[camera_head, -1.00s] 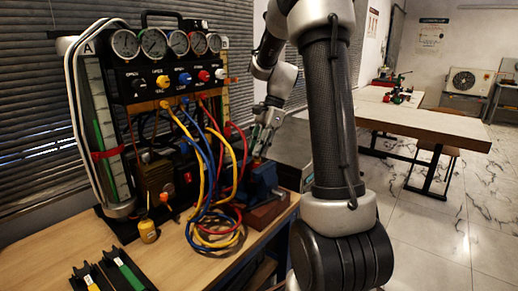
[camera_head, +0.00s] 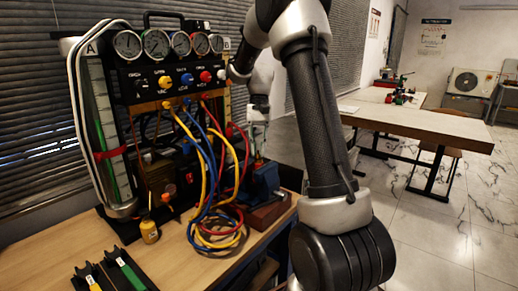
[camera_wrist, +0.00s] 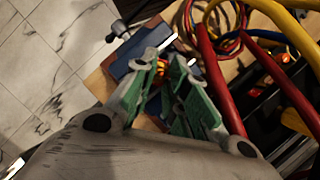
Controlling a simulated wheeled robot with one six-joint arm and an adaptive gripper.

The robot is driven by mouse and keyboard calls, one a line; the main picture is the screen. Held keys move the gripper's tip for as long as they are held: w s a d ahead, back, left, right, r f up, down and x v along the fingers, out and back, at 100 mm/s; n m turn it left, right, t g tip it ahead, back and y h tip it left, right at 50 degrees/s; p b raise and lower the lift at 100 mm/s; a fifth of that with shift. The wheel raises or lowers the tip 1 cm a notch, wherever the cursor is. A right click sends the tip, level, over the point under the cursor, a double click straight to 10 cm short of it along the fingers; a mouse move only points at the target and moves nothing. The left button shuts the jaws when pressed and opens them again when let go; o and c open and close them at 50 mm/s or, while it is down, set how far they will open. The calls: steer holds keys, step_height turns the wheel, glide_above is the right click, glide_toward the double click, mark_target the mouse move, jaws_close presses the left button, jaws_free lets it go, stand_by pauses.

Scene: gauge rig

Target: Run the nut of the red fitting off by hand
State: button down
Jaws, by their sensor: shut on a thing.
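My gripper (camera_wrist: 166,72) has green-padded fingers on either side of a small red and brass fitting (camera_wrist: 161,70) in the wrist view. The jaws are shut on its nut, and the fingers hide most of it. The fitting sits at the blue vise (camera_wrist: 128,62). In the head view, the blue vise (camera_head: 265,183) stands on a reddish-brown block at the bench's right end. My gripper comes down over it from above, and its fingertips are too small there to make out the nut.
Yellow, blue and red hoses (camera_head: 215,225) coil left of the vise and hang from the gauge panel (camera_head: 170,75). In the wrist view, red hoses (camera_wrist: 212,75) pass close to the right finger.

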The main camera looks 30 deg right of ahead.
steer(key=shift+a+n+h, duration=0.2)
steer(key=shift+n+h, duration=0.6)
steer(key=shift+n, duration=1.4)
steer(key=shift+w+g, duration=0.1)
steer(key=shift+g, duration=0.2)
steer(key=c, duration=1.4)
jaws_free()
steer(key=v, duration=1.2)
